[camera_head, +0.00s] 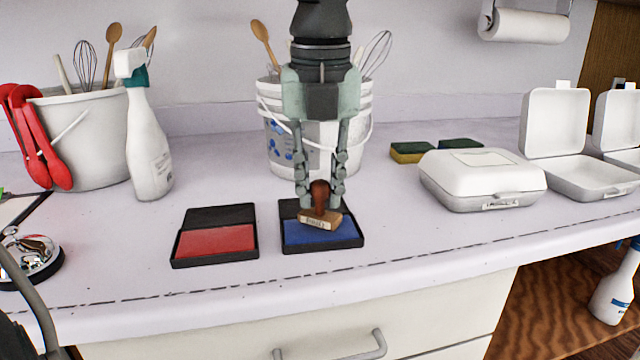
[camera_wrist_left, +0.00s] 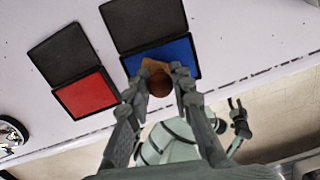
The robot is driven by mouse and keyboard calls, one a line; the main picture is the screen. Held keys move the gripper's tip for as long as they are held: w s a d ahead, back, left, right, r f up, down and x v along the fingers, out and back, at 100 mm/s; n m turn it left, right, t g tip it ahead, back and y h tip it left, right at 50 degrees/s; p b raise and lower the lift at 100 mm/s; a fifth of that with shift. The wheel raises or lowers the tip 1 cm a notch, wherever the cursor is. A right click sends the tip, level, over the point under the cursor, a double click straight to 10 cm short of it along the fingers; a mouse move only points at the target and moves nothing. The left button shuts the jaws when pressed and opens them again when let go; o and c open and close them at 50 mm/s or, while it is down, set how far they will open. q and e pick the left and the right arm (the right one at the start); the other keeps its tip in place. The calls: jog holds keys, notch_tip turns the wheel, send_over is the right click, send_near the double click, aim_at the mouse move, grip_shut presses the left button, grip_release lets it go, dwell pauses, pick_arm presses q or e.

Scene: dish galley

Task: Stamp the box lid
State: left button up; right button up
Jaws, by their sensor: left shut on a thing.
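My left gripper (camera_head: 320,190) reaches down from the top of the head view and is shut on the stamp (camera_head: 318,219). The stamp has a brown knob and a light wooden block with a label, and is slightly tilted. It is over the open blue ink pad (camera_head: 325,240); I cannot tell whether it touches. The left wrist view shows the stamp's knob (camera_wrist_left: 159,84) between the fingers. A closed white box (camera_head: 480,190) stands to the right, with a pale outlined rectangle on its lid (camera_head: 481,158). My right gripper (camera_wrist_left: 239,118) seems to show small in the left wrist view, its jaws unclear.
An open red ink pad (camera_head: 216,241) lies left of the blue one. A white bucket (camera_head: 300,150) stands behind my gripper. A spray bottle (camera_head: 148,150) and a utensil bucket (camera_head: 85,140) stand left. Sponges (camera_head: 412,152) and an open box (camera_head: 578,176) are right. Counter before the closed box is clear.

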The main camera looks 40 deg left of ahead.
pick_arm(q)
jog(key=shift+f+b, duration=0.5)
jog(key=shift+b, duration=0.05)
dwell(0.5)
jog(key=shift+s+f+b, duration=0.1)
jog(key=shift+f+b, duration=0.05)
jog(key=shift+b, duration=0.2)
dwell(1.6)
jog(key=shift+r+p, duration=2.1)
jog(key=shift+r, duration=1.55)
